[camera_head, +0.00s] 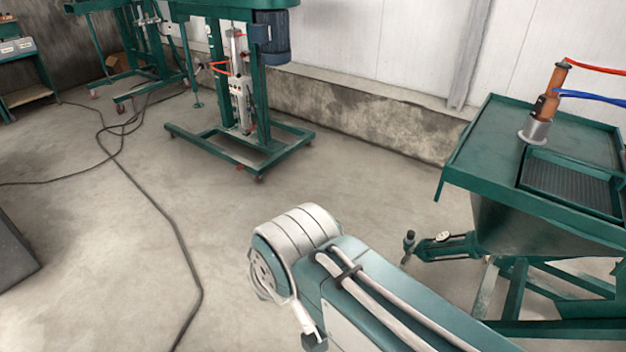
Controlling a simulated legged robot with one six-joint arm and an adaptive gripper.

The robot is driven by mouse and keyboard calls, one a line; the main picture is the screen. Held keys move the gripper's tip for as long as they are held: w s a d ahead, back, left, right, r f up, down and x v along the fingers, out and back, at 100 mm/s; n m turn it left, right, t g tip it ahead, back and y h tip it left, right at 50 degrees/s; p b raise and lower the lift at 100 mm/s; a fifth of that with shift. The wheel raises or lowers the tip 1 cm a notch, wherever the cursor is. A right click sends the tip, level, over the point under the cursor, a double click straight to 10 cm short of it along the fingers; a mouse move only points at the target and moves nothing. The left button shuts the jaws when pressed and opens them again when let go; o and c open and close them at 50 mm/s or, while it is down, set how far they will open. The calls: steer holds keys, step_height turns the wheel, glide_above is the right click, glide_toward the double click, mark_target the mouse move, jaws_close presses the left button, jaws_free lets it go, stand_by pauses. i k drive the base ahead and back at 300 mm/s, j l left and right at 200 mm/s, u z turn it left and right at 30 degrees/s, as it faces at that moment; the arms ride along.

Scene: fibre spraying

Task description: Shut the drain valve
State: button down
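A green hopper machine (478,222) stands at the right. A short green outlet pipe (446,246) sticks out from its lower left side, and looks like the drain valve. A dark upright knob or lever end (409,241) shows at its outer end, and a small pale fitting sits on top. The valve is small here, and I cannot tell whether it is open or shut. My own arm link, teal and white with cables, fills the lower middle, in front of and left of the valve. My gripper is not in view.
An orange-brown tool (549,92) with red and blue hoses stands on the hopper's top. A green mixer stand (240,150) is at the back. Black cables (160,215) cross the floor at the left. The middle floor (350,185) is clear.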

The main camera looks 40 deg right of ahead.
mark_target(408, 253)
steer(key=i+z, duration=0.85)
steer(key=i+j+z, duration=0.2)
steer(key=i+z, duration=0.4)
steer(key=z, duration=0.25)
steer(key=i+z, duration=0.15)
steer(key=z, duration=0.25)
steer(key=i+j+z, duration=0.1)
steer(key=z, duration=0.3)
steer(key=i+j+z, duration=0.15)
steer(key=z, duration=0.2)
steer(key=i+j+z, duration=0.25)
steer(key=z, duration=0.15)
steer(key=i+j+z, duration=0.4)
steer(key=k, duration=0.05)
